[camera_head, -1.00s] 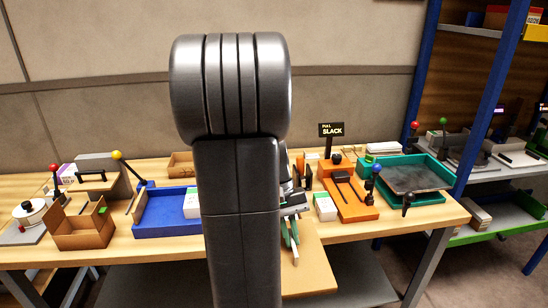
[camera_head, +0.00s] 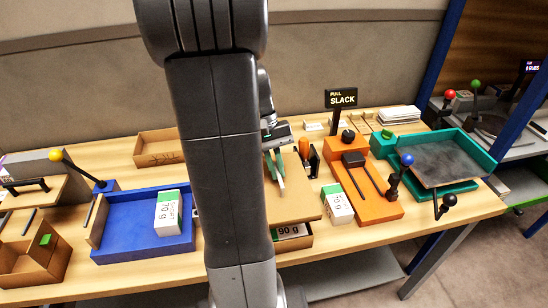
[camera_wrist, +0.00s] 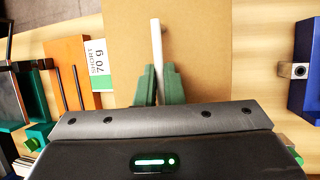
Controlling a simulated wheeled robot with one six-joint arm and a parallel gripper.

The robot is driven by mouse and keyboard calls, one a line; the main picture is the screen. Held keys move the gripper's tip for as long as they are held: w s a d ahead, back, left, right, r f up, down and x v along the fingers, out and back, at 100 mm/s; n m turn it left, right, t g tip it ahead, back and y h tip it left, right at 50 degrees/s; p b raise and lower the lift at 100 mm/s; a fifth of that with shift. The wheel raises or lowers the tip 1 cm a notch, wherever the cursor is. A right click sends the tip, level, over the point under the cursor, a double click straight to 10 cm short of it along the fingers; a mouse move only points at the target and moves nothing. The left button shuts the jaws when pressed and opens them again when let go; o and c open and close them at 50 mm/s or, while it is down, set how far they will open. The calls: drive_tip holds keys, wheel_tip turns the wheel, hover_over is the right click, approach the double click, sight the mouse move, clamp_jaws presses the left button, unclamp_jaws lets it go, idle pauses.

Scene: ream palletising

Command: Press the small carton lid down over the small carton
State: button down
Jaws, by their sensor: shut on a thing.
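The small carton lid (camera_head: 300,198) is a flat brown cardboard piece, partly hidden behind my arm. My gripper (camera_head: 275,163) is above it, with green fingers shut on a thin white upright piece (camera_wrist: 156,42) at the lid's middle. In the wrist view the lid (camera_wrist: 205,45) fills the centre beneath the fingers. The small carton (camera_head: 308,241) shows only its front right part, under the lid's near edge. A ream marked 90 g (camera_head: 290,231) shows in its opening. I cannot tell whether lid and carton touch.
A 70 g ream (camera_head: 337,205) and an orange fixture (camera_head: 378,210) stand close on the right. A blue tray (camera_head: 125,225) with another ream (camera_head: 168,213) is on the left. An open carton (camera_head: 158,148) is behind. A teal tray (camera_head: 480,160) is at far right.

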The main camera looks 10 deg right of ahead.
sight(271, 176)
drive_tip(key=shift+s+r, duration=0.1)
drive_tip(key=shift+s, duration=0.05)
drive_tip(key=shift+f+b, duration=1.9)
drive_tip(key=shift+f, duration=1.5)
drive_tip(key=shift+f+b, duration=0.8)
drive_tip(key=shift+f, duration=0.4)
drive_tip(key=c, duration=1.2)
unclamp_jaws()
drive_tip(key=shift+o, duration=0.2)
drive_tip(key=shift+r, duration=0.2)
drive_tip(key=shift+w+a+r+p, duration=0.1)
drive_tip(key=shift+w+r+p, duration=0.15)
drive_tip(key=shift+p, duration=0.35)
drive_tip(key=shift+r, duration=0.15)
drive_tip(key=shift+w+a+r+p, duration=0.1)
drive_tip(key=shift+w+r+p, duration=0.05)
drive_tip(key=shift+r+p, duration=0.3)
